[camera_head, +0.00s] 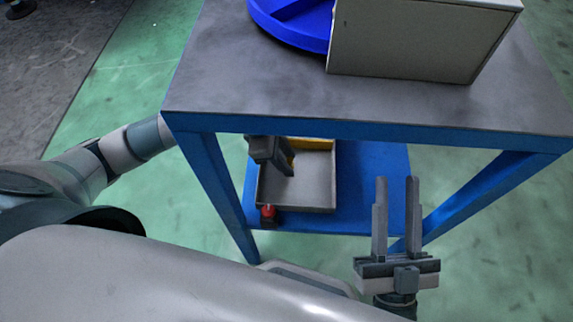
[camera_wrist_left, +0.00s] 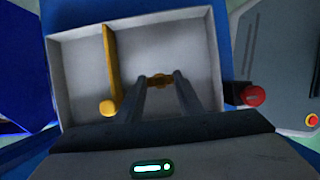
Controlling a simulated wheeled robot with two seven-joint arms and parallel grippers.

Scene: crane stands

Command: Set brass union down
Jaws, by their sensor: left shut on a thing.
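The brass union (camera_wrist_left: 160,80) is a small brass-coloured piece between the fingertips of my left gripper (camera_wrist_left: 162,78), which is shut on it. In the left wrist view it is over the wider compartment of a grey tray (camera_wrist_left: 206,40); I cannot tell whether it touches the floor. In the head view the tray (camera_head: 297,209) lies on the lower shelf, and my left gripper (camera_head: 290,172) reaches into it under the tabletop. The union is hidden there. My right gripper (camera_head: 396,180) is open and empty, in front of the table.
A yellow divider (camera_wrist_left: 111,55) splits the tray, with a rounded yellow piece (camera_wrist_left: 107,108) at its near end. A red-ended object (camera_head: 268,213) is beside the tray. The tabletop (camera_head: 270,90) overhangs the blue shelf (camera_head: 375,190) and carries a blue round item (camera_head: 295,27) and a box (camera_head: 415,40).

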